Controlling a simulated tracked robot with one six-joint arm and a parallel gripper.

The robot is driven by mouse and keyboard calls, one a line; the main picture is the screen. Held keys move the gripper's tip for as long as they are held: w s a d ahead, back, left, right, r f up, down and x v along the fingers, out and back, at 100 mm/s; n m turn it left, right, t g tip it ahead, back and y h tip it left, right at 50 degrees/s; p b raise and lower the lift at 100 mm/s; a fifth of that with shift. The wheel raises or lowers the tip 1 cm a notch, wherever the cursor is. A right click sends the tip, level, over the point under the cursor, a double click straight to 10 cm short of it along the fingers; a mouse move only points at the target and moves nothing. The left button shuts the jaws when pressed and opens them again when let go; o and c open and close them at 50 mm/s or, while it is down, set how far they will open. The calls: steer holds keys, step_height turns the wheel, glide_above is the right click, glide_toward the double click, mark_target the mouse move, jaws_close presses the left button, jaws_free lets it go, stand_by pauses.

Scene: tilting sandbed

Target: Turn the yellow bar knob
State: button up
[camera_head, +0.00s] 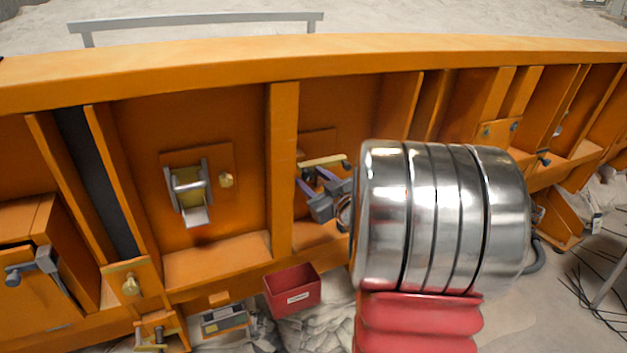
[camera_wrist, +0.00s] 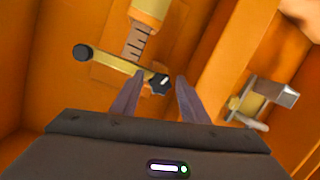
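The yellow bar knob (camera_wrist: 118,65) shows in the wrist view as a slanted yellow bar with a black tip at each end, in front of an orange panel. Its right black tip appears between the ends of my gripper's fingers (camera_wrist: 160,78), which stand apart with a gap. I cannot tell whether they touch it. In the head view the bar (camera_head: 322,161) is just above my gripper (camera_head: 311,174). My metal arm hides the area to the right.
A metal clamp (camera_head: 190,192) sits on the panel to the left, past an orange upright rib (camera_head: 283,165). A red open box (camera_head: 293,290) is below. In the wrist view a yellow cylinder with scale marks (camera_wrist: 138,42) is above the bar.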

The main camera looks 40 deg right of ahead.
stand_by(0.3)
steer(key=v, duration=1.4)
steer(key=shift+w, duration=0.1)
